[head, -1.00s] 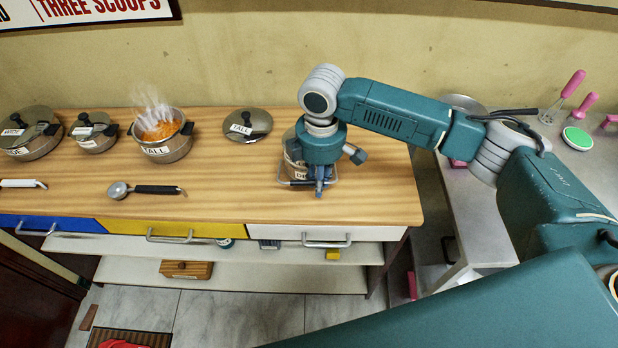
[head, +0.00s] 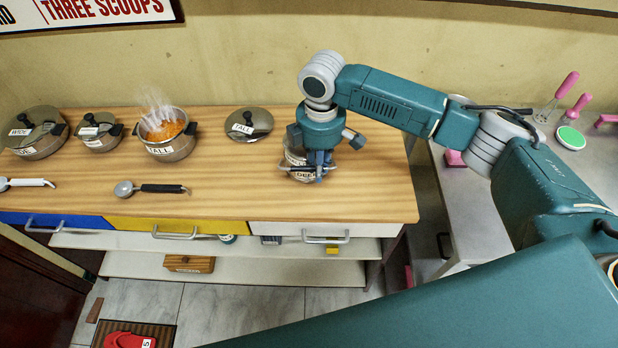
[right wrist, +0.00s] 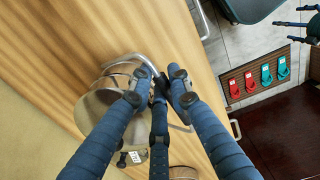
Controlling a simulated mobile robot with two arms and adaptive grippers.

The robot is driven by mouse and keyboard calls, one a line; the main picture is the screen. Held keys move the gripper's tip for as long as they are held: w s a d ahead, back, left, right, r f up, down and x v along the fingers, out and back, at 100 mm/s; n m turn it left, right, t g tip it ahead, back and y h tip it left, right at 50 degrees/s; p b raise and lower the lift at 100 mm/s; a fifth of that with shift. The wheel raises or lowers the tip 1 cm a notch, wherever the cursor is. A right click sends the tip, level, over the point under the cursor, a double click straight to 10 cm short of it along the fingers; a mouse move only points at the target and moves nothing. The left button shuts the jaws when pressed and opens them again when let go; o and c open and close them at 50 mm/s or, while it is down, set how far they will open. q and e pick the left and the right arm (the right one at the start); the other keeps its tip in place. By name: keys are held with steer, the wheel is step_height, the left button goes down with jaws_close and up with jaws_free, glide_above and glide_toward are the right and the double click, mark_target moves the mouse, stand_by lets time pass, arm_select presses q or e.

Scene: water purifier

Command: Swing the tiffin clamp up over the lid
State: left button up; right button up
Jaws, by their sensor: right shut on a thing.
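The tiffin (head: 300,178) is a small metal container with a white label, standing on the wooden counter below my right gripper. The gripper hides much of its top and lid. It also shows in the right wrist view (right wrist: 92,112), behind the fingers. The clamp (head: 286,168) is a thin metal wire loop across the front of the tiffin, above the label. In the right wrist view the clamp (right wrist: 143,58) runs to the fingertips. My right gripper (head: 319,174) points down and is shut on the clamp.
To the left on the counter (head: 235,200) are a lidded wide pot (head: 42,152), a smaller lidded pot (head: 100,145), an open steaming pot (head: 172,150), a loose lid (head: 247,137) and a black-handled ladle (head: 150,188). The counter right of the tiffin is clear.

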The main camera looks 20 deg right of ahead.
steer(key=shift+w+d+r+p, duration=0.25)
steer(key=shift+w+r+p, duration=0.35)
steer(key=shift+w+r, duration=0.25)
steer(key=shift+w+d+r+p, duration=0.25)
steer(key=shift+w+r+p, duration=0.35)
steer(key=shift+w, duration=0.3)
steer(key=shift+w+d+r, duration=0.2)
steer(key=shift+w+r, duration=0.05)
steer(key=shift+w, duration=0.4)
steer(key=shift+w+d+r, duration=0.15)
steer(key=shift+w+d, duration=0.05)
steer(key=shift+w, duration=0.45)
steer(key=shift+w+d+r, duration=0.15)
steer(key=shift+w, duration=0.5)
steer(key=shift+w+d+b, duration=0.15)
steer(key=shift+w+b, duration=0.05)
steer(key=shift+w, duration=0.3)
steer(key=shift+w+d+b, duration=0.15)
steer(key=shift+w+b, duration=0.05)
steer(key=shift+w, duration=0.3)
